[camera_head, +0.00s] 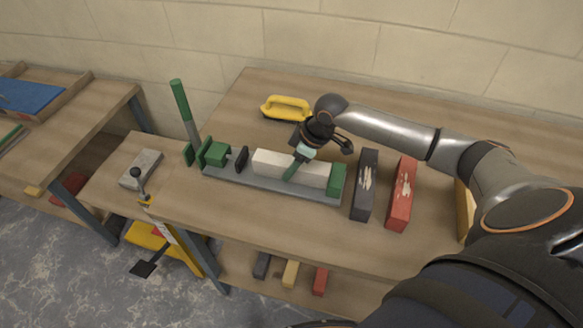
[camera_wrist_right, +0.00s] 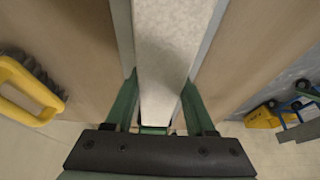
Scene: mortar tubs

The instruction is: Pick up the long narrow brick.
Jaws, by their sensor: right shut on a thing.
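The long narrow brick (camera_head: 267,162) is pale and lies lengthwise in a grey-bedded holder (camera_head: 230,181) with green end parts. My right gripper (camera_head: 293,171) reaches down over the brick's middle, its green fingers on either side. In the right wrist view the brick (camera_wrist_right: 172,50) runs between the two fingers of the right gripper (camera_wrist_right: 162,106), which is shut on it. The brick looks level and down in the holder; I cannot tell whether it touches the bed. My left gripper is not in view.
A green lever (camera_head: 181,102) stands at the holder's left end. A dark block (camera_head: 361,204) and a red block (camera_head: 397,213), both with pale patches on top, lie right of it. A yellow-handled brush (camera_head: 286,104) lies behind. A grey block (camera_head: 141,168) lies at left.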

